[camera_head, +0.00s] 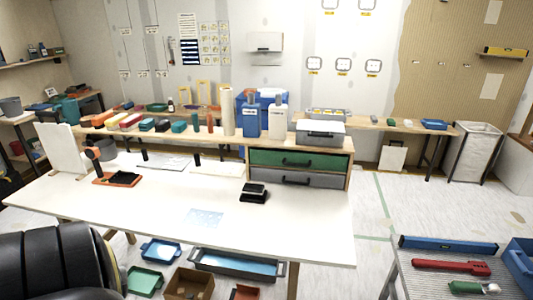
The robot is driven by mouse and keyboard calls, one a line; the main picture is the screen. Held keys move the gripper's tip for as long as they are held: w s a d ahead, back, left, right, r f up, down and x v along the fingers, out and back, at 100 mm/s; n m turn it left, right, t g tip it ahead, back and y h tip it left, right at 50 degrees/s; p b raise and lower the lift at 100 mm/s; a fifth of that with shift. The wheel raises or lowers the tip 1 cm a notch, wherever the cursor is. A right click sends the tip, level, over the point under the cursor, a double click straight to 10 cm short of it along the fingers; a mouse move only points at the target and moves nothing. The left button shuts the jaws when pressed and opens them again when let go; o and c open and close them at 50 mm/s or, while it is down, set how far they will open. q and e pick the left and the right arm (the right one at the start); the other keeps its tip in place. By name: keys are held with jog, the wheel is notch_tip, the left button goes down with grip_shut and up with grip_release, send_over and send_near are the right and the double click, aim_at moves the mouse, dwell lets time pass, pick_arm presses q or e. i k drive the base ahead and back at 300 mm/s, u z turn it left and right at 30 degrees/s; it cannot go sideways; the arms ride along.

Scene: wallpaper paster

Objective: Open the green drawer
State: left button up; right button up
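The green drawer (330,162) is the upper of two drawers in a wooden unit at the back right of the white worktable, in the head view. Its front has a dark bar handle (297,163) in the middle. The green front looks flush with the frame, so the drawer appears shut. A grey drawer (330,182) with a similar handle sits directly below it. Neither of my grippers is in view. A large black rounded part at the lower left looks like one of my arm links.
The white worktable (150,225) has bare room in front of the drawers. A small black object (254,193) lies on it just before them. A grey case (320,132) and bottles stand above. A metal side table (440,270) with tools is at lower right.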

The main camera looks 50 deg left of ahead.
aim_at(298, 159)
jog(key=u, duration=1.1)
jog(key=i, duration=1.1)
jog(key=u, duration=1.2)
